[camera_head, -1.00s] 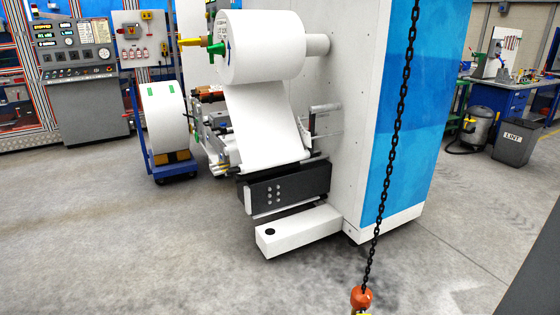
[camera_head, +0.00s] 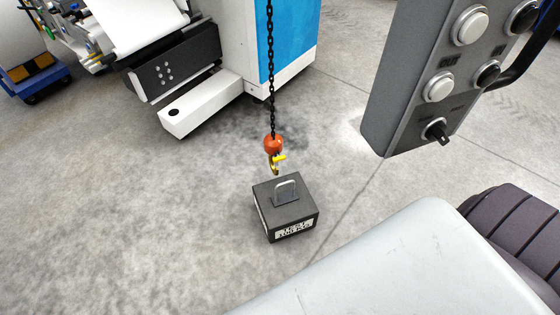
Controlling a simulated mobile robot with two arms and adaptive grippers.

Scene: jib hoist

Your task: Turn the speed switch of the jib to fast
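The jib's grey control box (camera_head: 408,85) hangs at the upper right, large and close. It has round pale push buttons and dark ones. Near its lower end is a black rotary speed switch (camera_head: 437,131) with small labels, too small to read. I cannot tell which setting its knob points at. The hoist's black chain (camera_head: 270,70) hangs down to an orange hook block (camera_head: 273,145) with a yellow-latched hook. The hook is just above the handle of a dark weight block (camera_head: 286,211) on the floor, apart from it. Neither of my grippers is in view.
A white and blue printing machine (camera_head: 285,50) with a low white foot (camera_head: 200,105) stands at the upper left. A blue trolley (camera_head: 35,80) is at the far left. My own arm fills the lower right.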

